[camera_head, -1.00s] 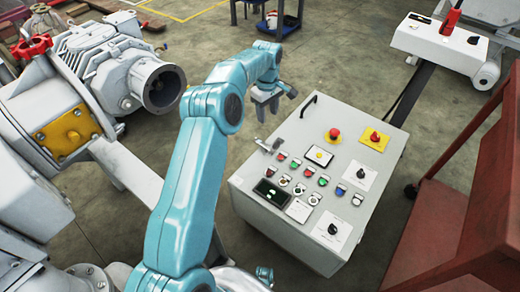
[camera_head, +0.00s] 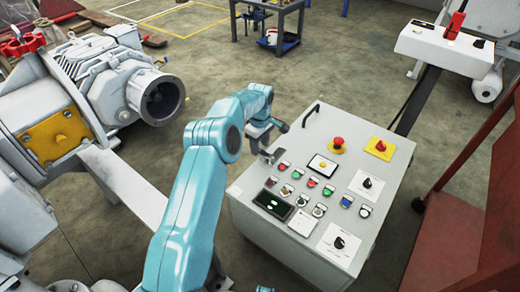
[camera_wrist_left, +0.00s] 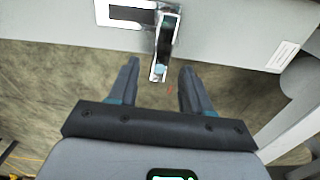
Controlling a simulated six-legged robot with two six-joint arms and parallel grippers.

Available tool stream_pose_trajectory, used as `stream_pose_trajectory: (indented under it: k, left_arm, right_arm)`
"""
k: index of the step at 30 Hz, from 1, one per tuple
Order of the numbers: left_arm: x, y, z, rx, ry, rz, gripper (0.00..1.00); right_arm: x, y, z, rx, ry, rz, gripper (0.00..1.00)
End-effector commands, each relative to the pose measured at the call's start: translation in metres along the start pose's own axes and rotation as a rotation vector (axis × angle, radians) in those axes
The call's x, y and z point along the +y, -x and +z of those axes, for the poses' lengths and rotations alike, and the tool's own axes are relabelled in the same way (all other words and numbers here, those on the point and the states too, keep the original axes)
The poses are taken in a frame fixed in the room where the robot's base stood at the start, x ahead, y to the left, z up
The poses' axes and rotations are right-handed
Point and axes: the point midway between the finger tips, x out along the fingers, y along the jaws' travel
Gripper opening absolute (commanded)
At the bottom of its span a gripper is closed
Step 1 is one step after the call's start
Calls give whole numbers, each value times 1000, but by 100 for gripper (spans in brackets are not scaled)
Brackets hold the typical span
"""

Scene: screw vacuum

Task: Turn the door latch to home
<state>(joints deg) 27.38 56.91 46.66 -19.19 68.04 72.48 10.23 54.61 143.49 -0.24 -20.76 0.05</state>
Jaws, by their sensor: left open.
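The door latch (camera_head: 272,155) is a small metal handle at the left edge of the grey control cabinet's top. In the left wrist view the latch (camera_wrist_left: 165,45) is a chrome lever on a plate, pointing down towards my gripper. My left gripper (camera_wrist_left: 158,82) is open, with one finger on each side of the lever's lower end; contact is not visible. In the head view my left gripper (camera_head: 264,138) is just above the latch, partly hidden by my wrist. My right gripper does not show.
The control cabinet (camera_head: 340,215) carries several buttons, knobs and a black handle (camera_head: 311,114). A grey pump machine (camera_head: 105,85) stands at the left. A red-brown frame (camera_head: 470,200) stands at the right. A blue table (camera_head: 275,20) is at the back. Floor between is open.

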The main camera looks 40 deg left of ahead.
Motion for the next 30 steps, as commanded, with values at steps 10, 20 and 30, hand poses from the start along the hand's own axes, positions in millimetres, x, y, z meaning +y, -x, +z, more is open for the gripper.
stream_pose_trajectory:
  k: [10, 20, 30]
  left_arm:
    - [0, -9, 0, 0, -1, -1, 49]
    - [0, -8, 0, -1, -1, 0, 0]
    - [-7, -7, -10, 0, -13, 0, 0]
  right_arm:
    - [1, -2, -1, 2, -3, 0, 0]
    - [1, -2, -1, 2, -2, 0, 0]
    - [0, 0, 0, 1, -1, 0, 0]
